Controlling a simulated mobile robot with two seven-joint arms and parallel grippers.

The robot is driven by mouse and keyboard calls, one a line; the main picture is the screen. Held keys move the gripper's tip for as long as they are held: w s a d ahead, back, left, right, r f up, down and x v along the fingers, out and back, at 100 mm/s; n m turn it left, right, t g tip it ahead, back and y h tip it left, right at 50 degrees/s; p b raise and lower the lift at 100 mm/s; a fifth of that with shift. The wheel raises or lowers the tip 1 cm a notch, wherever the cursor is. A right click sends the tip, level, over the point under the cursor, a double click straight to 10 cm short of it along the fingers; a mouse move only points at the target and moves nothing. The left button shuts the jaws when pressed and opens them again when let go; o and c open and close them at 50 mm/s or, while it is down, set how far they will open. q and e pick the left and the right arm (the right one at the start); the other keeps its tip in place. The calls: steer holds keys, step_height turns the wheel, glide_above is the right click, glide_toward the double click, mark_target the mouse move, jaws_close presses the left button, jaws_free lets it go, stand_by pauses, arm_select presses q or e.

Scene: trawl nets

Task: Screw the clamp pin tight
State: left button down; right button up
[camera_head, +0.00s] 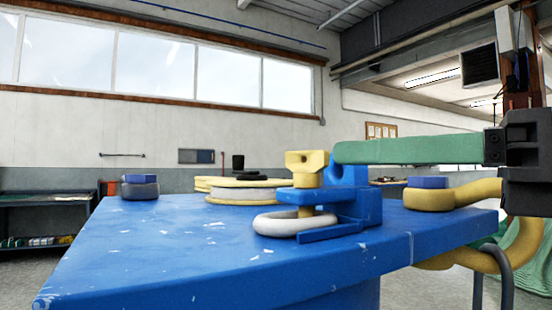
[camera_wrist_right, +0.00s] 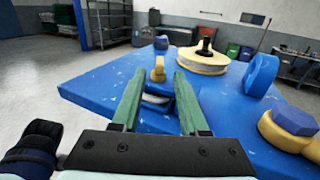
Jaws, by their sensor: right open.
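The clamp pin (camera_head: 307,163) has a yellow block head with a hole and stands upright in a blue clamp (camera_head: 345,207) on the blue table. A pale ring (camera_head: 280,224) lies at the foot of the clamp. My right gripper (camera_head: 340,152) reaches in level from the right, with its green fingertips just right of the pin head. In the right wrist view, the open green fingers (camera_wrist_right: 160,74) point at the yellow pin head (camera_wrist_right: 158,70), which shows in the gap between them. I see no contact with the pin. My left gripper is not in view.
The blue table (camera_head: 150,255) has free room at the front left. A yellow and white spool (camera_head: 245,192) stands behind the clamp. A grey ring with a blue block (camera_head: 140,187) is at the far left. A yellow ring (camera_head: 430,199) with a blue block is at the right.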

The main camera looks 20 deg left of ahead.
mark_target(288, 158)
steer(key=x, duration=1)
jaws_close()
stand_by(0.4)
